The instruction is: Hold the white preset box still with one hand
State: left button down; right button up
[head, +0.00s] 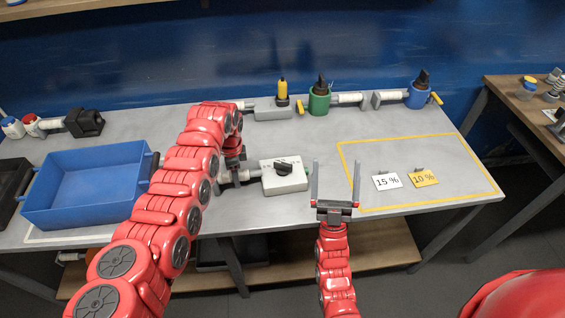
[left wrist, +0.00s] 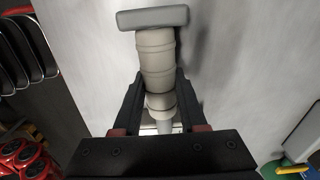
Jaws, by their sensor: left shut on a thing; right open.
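The white preset box (head: 284,181) sits on the grey table near its front edge, with a black knob (head: 284,168) on top. A grey ribbed handle (head: 241,176) sticks out of its left side. My left gripper (head: 233,172) is shut on this handle; the left wrist view shows the handle (left wrist: 157,62) between the fingers, with a flat grey end plate (left wrist: 153,18). The box itself is mostly hidden there by the gripper body. My right gripper (head: 337,168) is open and empty, just right of the box and apart from it.
A blue tray (head: 85,190) stands at left. Cards reading 15 % (head: 387,182) and 10 % (head: 424,178) lie inside a yellow outline. A green container (head: 319,101) and a blue container (head: 417,97) stand at the back. The table between is clear.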

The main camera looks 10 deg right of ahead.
jog(key=w+f+n+g, duration=0.2)
jog(key=w+f+g, duration=0.1)
jog(key=w, duration=0.8)
jog(key=w+f+n+g, duration=0.2)
jog(key=w+g, duration=0.2)
jog(key=w, duration=0.8)
jog(key=w+a+f+n+g+y, duration=0.2)
jog(key=w+a+n+g+y, duration=0.1)
jog(key=w+a+n+g, duration=0.3)
jog(key=w+a+f+n+g+y, duration=0.3)
jog(key=w+a+n+g, duration=0.1)
jog(key=w+a+n, duration=0.25)
jog(key=n+g+h, duration=0.3)
jog(key=n+g, duration=1)
send_near(283, 163)
jog(key=f, duration=1)
jog(key=shift+s+a+f, duration=0.1)
jog(key=shift+s+a, duration=0.05)
jog(key=shift+a, duration=0.05)
